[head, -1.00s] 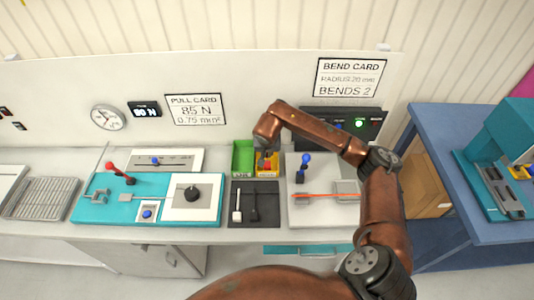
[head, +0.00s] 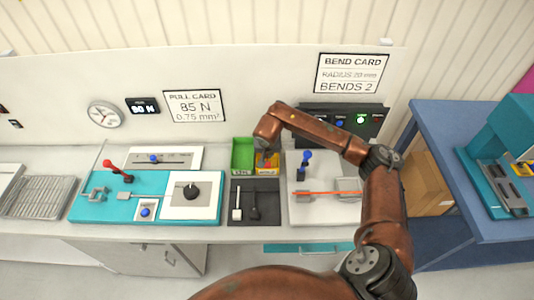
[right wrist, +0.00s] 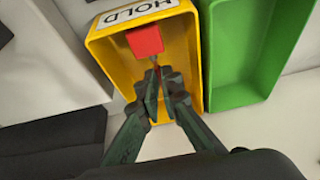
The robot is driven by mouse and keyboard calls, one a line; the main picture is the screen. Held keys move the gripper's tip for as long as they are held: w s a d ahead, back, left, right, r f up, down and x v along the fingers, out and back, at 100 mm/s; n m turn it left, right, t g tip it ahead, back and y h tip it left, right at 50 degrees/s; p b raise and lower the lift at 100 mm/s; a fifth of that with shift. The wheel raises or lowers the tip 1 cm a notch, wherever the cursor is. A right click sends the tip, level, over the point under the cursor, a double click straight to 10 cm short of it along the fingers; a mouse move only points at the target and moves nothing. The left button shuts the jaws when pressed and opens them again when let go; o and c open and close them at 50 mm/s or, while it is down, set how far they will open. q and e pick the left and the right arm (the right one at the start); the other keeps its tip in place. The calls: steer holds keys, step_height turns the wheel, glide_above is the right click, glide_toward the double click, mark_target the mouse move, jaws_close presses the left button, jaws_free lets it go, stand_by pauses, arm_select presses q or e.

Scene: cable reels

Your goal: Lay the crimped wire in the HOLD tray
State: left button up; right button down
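The yellow HOLD tray (right wrist: 190,62) fills the middle of the right wrist view, with its label at the top. In the head view the tray (head: 275,169) shows partly behind my right arm. My right gripper (right wrist: 160,74) reaches into the tray. Its fingers are nearly together at the tips. The crimped wire's red block-like end (right wrist: 146,41) lies just beyond the fingertips, inside the tray outline. A thin grey stem runs from it to between the fingers. The fingers hide the rest, and contact with the tray floor cannot be told. My left gripper is out of view.
A green tray (right wrist: 242,60) stands right beside the HOLD tray. A dark tool tray (head: 268,212) lies in front of them. A pale plate (head: 306,214) with an orange wire (head: 325,193) is to the right, and a teal fixture (head: 108,208) to the left.

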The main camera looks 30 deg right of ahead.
steer(key=shift+f+b, duration=0.35)
steer(key=shift+f, duration=0.2)
steer(key=c, duration=2.1)
jaws_free()
steer(key=shift+r, duration=0.1)
steer(key=w+p+v, duration=0.1)
steer(key=p+v, duration=0.1)
steer(key=v, duration=0.5)
steer(key=w+d+r+p+v, duration=0.1)
steer(key=p+v, duration=0.1)
steer(key=v, duration=0.5)
steer(key=w+d+p+v, duration=0.1)
steer(key=p+v, duration=0.1)
steer(key=v, duration=0.6)
steer(key=shift+w+r, duration=0.3)
steer(key=shift+r, duration=0.1)
